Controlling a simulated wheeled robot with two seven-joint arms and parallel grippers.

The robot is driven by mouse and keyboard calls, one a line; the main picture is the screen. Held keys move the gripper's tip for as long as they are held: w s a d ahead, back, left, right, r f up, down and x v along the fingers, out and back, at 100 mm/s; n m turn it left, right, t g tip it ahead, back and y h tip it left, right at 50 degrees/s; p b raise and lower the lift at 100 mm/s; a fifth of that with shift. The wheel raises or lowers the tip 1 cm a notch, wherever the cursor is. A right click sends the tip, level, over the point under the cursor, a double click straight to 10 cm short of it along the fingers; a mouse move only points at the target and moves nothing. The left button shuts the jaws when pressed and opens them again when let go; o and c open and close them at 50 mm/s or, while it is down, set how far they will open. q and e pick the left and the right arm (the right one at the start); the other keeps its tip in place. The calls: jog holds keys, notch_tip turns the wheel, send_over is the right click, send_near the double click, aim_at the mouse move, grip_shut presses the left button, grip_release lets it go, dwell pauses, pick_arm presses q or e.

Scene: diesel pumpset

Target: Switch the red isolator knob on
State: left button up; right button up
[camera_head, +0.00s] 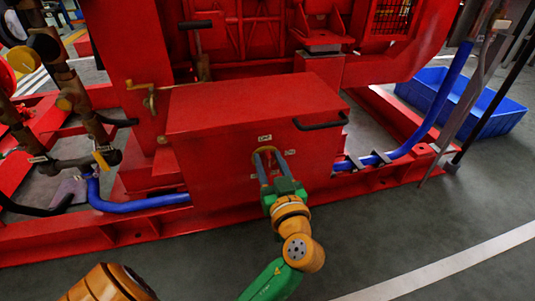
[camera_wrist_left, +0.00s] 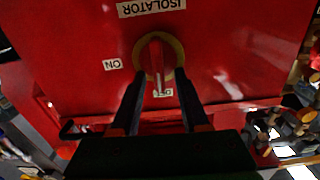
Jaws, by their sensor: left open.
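The red isolator knob (camera_wrist_left: 156,60) sits on a round yellow plate (camera_wrist_left: 177,50) on the front of a red box (camera_head: 215,160). In the left wrist view its bar stands upright in the picture, with its lower end towards the OFF label (camera_wrist_left: 163,93). The ON label (camera_wrist_left: 113,64) is to the left, and the ISOLATOR label (camera_wrist_left: 151,7) appears upside down above. My left gripper (camera_head: 270,153) is open, its two blue fingers straddling the knob with a gap visible on both sides. In the head view the fingers mostly hide the knob. My right gripper is not in view.
A black handle (camera_head: 321,122) sticks out of the box, right of the knob. Blue hoses (camera_head: 140,203) run low on both sides of it. The red base rail (camera_head: 110,232) crosses below. A blue bin (camera_head: 487,112) stands at the right. The floor in front is mostly clear.

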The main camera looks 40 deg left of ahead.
pick_arm(q)
jog(key=shift+d, duration=0.1)
jog(key=shift+c, duration=0.9)
grip_shut()
